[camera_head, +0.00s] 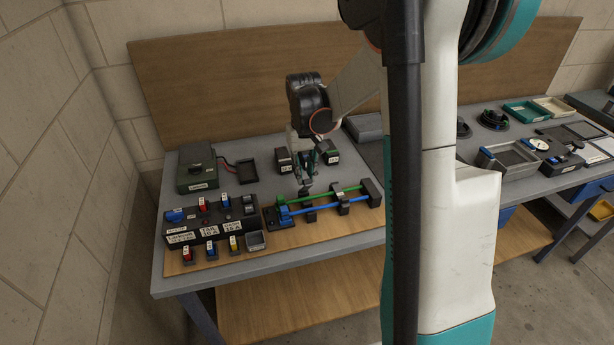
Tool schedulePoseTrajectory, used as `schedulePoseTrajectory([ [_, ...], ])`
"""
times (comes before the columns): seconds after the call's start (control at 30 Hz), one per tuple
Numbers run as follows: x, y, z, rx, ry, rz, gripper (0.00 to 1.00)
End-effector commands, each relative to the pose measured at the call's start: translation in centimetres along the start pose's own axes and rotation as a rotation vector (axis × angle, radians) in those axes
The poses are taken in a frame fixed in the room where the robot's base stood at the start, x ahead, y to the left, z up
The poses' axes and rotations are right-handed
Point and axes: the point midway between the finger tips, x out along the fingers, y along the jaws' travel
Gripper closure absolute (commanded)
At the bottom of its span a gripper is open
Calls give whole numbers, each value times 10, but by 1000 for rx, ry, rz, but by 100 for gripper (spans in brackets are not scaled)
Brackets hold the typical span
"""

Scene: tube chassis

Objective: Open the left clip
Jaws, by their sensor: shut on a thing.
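The tube chassis (329,218) lies on the front wooden board, with a green tube (325,196) and a blue tube (325,206) running across it. The left clip (309,215) is a small dark block at the left part of the tubes. Another dark clip (343,207) stands farther right. My gripper (305,188) points down over the left clip, its fingertips at the clip's top by the green tube. It is shut on what looks like the left clip's upper part. The fingers hide that part, so I cannot tell how far the clip is open.
A black panel (212,232) with switches and several coloured plugs sits left of the chassis. A dark green box (196,175) and two small dark blocks stand behind.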

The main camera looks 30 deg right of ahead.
Motion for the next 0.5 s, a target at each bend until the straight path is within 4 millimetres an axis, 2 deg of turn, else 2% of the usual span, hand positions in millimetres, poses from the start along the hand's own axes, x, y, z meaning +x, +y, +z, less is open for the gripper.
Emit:
schedulePoseTrajectory([
  [0.1,1,0,-9,0,10,0,100],
  [0.5,1,0,-14,0,10,0,100],
])
